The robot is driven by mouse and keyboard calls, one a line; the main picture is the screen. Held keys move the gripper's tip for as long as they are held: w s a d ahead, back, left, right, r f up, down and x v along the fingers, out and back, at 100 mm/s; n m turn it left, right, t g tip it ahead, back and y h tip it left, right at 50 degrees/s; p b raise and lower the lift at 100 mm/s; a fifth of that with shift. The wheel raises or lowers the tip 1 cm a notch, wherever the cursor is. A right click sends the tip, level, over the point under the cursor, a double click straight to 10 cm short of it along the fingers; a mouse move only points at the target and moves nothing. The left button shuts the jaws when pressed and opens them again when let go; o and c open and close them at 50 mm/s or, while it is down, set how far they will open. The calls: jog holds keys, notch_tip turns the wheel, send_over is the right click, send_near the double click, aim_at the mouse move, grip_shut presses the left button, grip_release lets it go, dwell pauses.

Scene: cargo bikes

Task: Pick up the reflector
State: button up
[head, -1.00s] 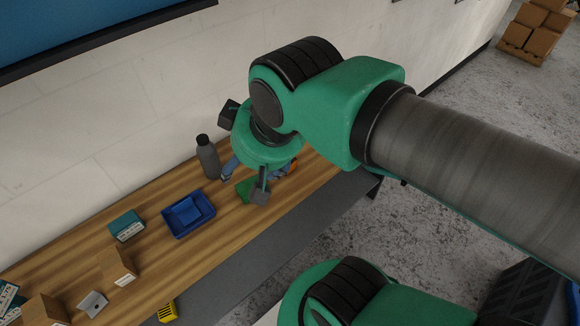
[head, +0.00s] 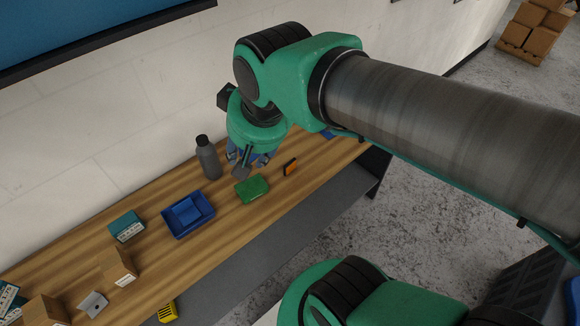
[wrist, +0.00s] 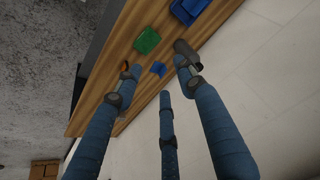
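The likely reflector is a small orange piece with a dark edge (head: 290,168), standing on the wooden bench right of a green box (head: 252,188). My gripper (head: 247,163) hangs above the bench, left of the orange piece in the head view and near the green box. In the wrist view its three blue fingers (wrist: 158,80) are spread apart with nothing held between them. The green box (wrist: 147,41) also shows there beyond the fingertips.
A grey bottle (head: 208,160) stands close to my gripper on its left. A blue tray (head: 188,228), a teal box (head: 126,226) and cardboard boxes (head: 117,266) lie further left. A small blue item (wrist: 158,69) lies on the bench below the fingers. The wall runs behind.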

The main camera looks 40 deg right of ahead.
jog(key=w+d+f+m+g, duration=0.1)
jog(key=w+d+f+m, duration=0.2)
jog(key=w+d, duration=0.15)
jog(key=m+g+p, duration=0.2)
jog(key=m+g, duration=0.2)
jog(key=m, duration=0.8)
send_over(291, 163)
notch_tip(291, 163, down, 19)
jog(key=shift+a+r, duration=0.1)
jog(key=shift+r, duration=0.1)
jog(key=shift+f+b, duration=0.5)
jog(key=shift+f, duration=3.8)
jog(key=shift+f+b, duration=0.5)
jog(key=shift+f, duration=2.1)
